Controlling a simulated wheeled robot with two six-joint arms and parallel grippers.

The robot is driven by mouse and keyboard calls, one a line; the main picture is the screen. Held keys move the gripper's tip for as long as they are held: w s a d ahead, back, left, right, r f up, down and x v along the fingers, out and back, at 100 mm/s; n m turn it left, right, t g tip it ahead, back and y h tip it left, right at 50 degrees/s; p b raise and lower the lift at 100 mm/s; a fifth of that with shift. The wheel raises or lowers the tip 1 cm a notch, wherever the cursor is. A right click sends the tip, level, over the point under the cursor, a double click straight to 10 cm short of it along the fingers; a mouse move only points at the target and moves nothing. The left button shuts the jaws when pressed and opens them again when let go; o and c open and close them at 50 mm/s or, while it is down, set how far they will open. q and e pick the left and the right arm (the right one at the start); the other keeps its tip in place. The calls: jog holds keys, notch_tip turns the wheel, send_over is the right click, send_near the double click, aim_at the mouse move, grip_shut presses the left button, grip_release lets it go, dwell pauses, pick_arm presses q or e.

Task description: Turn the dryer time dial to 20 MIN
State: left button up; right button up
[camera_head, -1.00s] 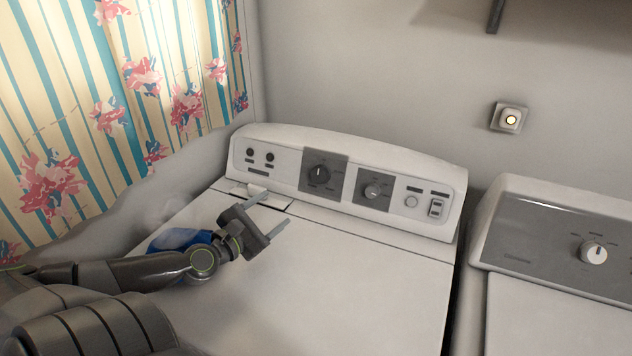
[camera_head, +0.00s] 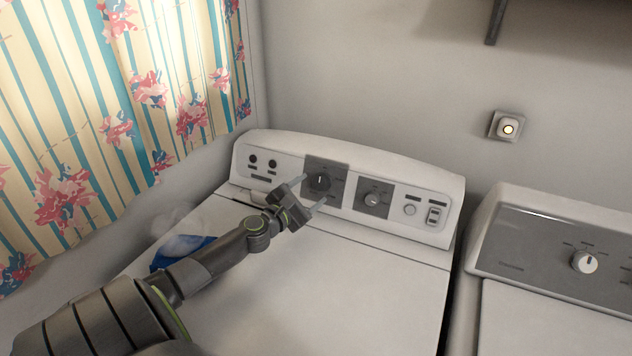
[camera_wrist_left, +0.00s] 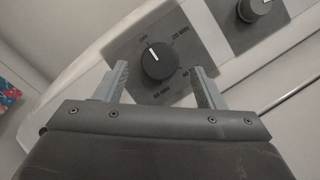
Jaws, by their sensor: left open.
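The dryer time dial (camera_head: 320,182) is a round black knob on a dark grey square plate on the dryer's back panel. In the left wrist view the dial (camera_wrist_left: 159,61) has a white pointer line tilted up and slightly left, near the OFF mark. The 20 MIN mark (camera_wrist_left: 181,33) is up and right of the knob, with a 40 mark lower right and 60 MIN at the bottom. My left gripper (camera_head: 312,193) is open and empty, its two fingers pointing at the panel on either side of the dial's lower part, apart from the knob. My right gripper is not in view.
A second dark plate with a knob (camera_head: 373,199) sits right of the dial, then a round button and a switch (camera_head: 433,215). A blue item (camera_head: 182,252) lies on the dryer top (camera_head: 330,290), which is otherwise mostly clear. Another machine (camera_head: 550,240) stands at right.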

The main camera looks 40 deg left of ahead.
aim_at(320, 184)
pick_arm(q)
jog(key=shift+w+a, duration=0.15)
jog(key=shift+w, duration=1.5)
jog(key=c, duration=1)
